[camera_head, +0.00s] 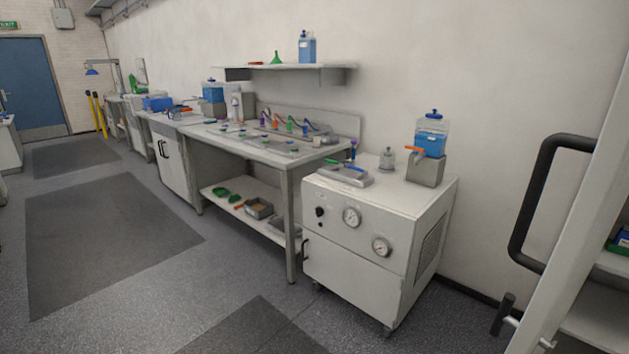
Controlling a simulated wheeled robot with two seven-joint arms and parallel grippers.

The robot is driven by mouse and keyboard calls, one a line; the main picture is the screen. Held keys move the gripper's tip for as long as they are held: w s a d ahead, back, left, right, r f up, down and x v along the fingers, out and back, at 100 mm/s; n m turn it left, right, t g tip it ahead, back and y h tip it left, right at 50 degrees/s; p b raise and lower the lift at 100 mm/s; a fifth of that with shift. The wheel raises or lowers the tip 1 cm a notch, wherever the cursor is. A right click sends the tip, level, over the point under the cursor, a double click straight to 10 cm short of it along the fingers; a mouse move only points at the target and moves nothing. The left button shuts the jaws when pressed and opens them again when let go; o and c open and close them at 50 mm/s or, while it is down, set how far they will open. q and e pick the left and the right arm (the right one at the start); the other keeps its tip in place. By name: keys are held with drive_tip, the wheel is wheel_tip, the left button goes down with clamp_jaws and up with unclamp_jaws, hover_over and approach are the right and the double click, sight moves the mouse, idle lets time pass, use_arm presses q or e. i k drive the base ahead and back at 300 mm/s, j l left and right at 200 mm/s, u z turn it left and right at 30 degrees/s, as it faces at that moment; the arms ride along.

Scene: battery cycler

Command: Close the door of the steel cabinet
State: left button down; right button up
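At the right edge of the head view stands a pale open-fronted unit, seen only in part, which may be the steel cabinet. Its slanted pale edge (587,215) carries a large black handle (530,200) on its left side. A short black knob or lever (503,313) sits low beside that edge. To the right of the edge a pale shelf (603,318) shows, with small green and blue items (622,240) above it. The frame cuts off the rest, so I cannot tell how far any door is open. Neither of my grippers is in view.
A white wheeled unit with gauges (365,242) stands left of the handle against the wall. Beyond it are a long workbench (255,150) and a base cabinet with black handles (175,170). The grey floor (215,275) in front is clear, with dark mats (105,235).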

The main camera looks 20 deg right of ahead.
sight(603, 194)
drive_tip(key=i+z, duration=0.15)
drive_tip(key=z, duration=0.3)
drive_tip(key=i+z, duration=0.2)
drive_tip(key=z, duration=0.3)
drive_tip(key=i+z, duration=0.15)
drive_tip(key=z, duration=0.3)
drive_tip(key=i+j+z, duration=0.15)
drive_tip(key=z, duration=0.35)
drive_tip(key=i+j+z, duration=0.1)
drive_tip(key=j+z, duration=0.15)
drive_tip(key=z, duration=0.2)
drive_tip(key=i+j+z, duration=0.1)
drive_tip(key=z, duration=0.4)
drive_tip(key=k+j+z, duration=0.2)
drive_tip(key=j, duration=0.2)
drive_tip(key=j+z, duration=0.15)
drive_tip(key=j, duration=0.25)
drive_tip(key=k+j+z, duration=0.15)
drive_tip(key=k+j, duration=0.1)
drive_tip(key=k, duration=0.05)
